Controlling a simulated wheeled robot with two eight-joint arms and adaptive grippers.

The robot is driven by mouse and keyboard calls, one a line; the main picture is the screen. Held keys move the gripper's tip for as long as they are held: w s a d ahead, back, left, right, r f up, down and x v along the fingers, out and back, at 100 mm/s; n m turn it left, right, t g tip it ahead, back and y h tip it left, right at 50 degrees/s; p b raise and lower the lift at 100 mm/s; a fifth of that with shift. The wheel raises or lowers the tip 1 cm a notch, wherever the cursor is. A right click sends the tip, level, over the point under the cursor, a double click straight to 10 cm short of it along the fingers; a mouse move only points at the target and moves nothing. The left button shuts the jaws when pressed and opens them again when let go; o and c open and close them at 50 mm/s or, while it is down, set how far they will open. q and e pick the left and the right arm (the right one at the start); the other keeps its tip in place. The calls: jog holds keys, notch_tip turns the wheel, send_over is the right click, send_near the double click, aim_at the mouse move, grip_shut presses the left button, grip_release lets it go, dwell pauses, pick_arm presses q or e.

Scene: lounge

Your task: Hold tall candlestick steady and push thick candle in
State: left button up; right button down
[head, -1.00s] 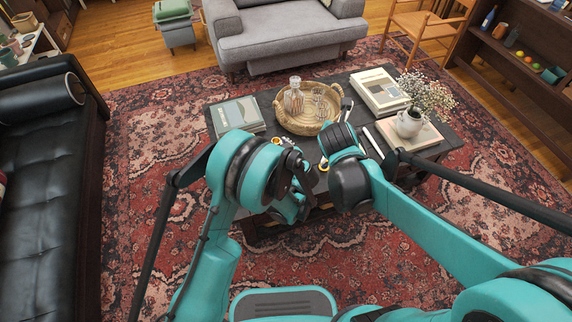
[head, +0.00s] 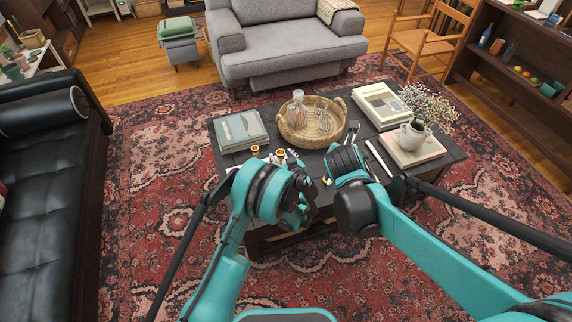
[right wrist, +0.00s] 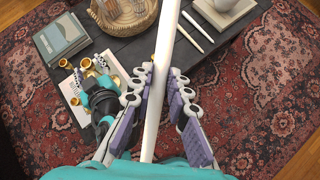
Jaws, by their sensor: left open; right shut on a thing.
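A long white candle (right wrist: 160,85) runs between the purple-padded fingers of my right gripper (right wrist: 158,112), which is shut on it in the right wrist view. The candle's lower end is hidden behind my wrist. Gold candlestick cups show on the table in the right wrist view (right wrist: 86,63) and the head view (head: 280,154). I cannot tell which belongs to the tall candlestick. My left gripper (head: 303,203) is open, low at the table's near edge, its fingers partly hidden by its own wrist. In the right wrist view it is close beside the cups.
The dark coffee table (head: 222,163) carries books (head: 240,130), a wicker tray (head: 310,133) with glassware, and a white vase of flowers (head: 412,136). A black sofa (head: 40,190) stands left; a grey sofa (head: 290,50) stands behind.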

pick_arm(q)
jog(key=shift+x, duration=0.9)
pick_arm(e)
jog(key=shift+f, duration=0.2)
pick_arm(q)
jog(key=shift+r, duration=0.1)
grip_shut()
pick_arm(e)
jog(key=w+a+r+m+g+y, duration=0.1)
jog(key=w+a+m+y, duration=0.7)
jog(key=w+a+m, duration=1.05)
notch_tip(320, 180, down, 6)
jog(key=d+m, duration=0.2)
jog(key=m, duration=0.2)
jog(key=shift+w+f, duration=0.15)
jog(key=shift+w, duration=0.1)
